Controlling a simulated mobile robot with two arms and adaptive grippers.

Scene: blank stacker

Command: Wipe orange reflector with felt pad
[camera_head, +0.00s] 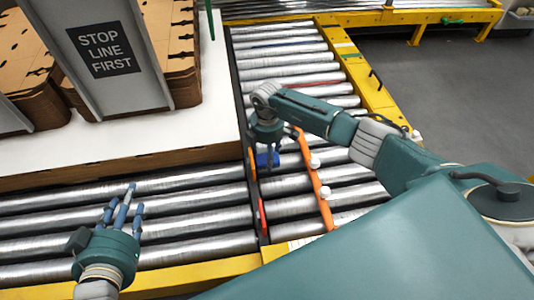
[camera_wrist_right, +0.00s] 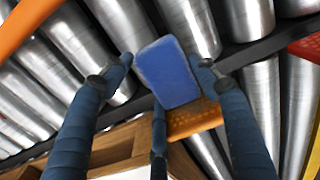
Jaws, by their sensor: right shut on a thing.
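My right gripper (camera_head: 267,150) is shut on a blue felt pad (camera_head: 267,160), above the rollers beside the dark rail. In the right wrist view the pad (camera_wrist_right: 167,73) sits between the blue fingers (camera_wrist_right: 163,75). The orange reflector (camera_wrist_right: 195,121) shows just below the pad there, partly covered by it and a finger. I cannot tell whether pad and reflector touch. In the head view the orange reflector (camera_head: 251,163) is a small patch on the rail, left of the pad. My left gripper (camera_head: 122,208) is open and empty over the rollers at lower left.
A red reflector (camera_head: 262,216) sits nearer on the same rail. An orange guide bar (camera_head: 314,180) with white knobs crosses the rollers right of the pad. A grey sign (camera_head: 104,50) and cardboard stacks (camera_head: 168,50) stand on a white-topped stack at left. Yellow frames (camera_head: 372,85) edge the conveyor.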

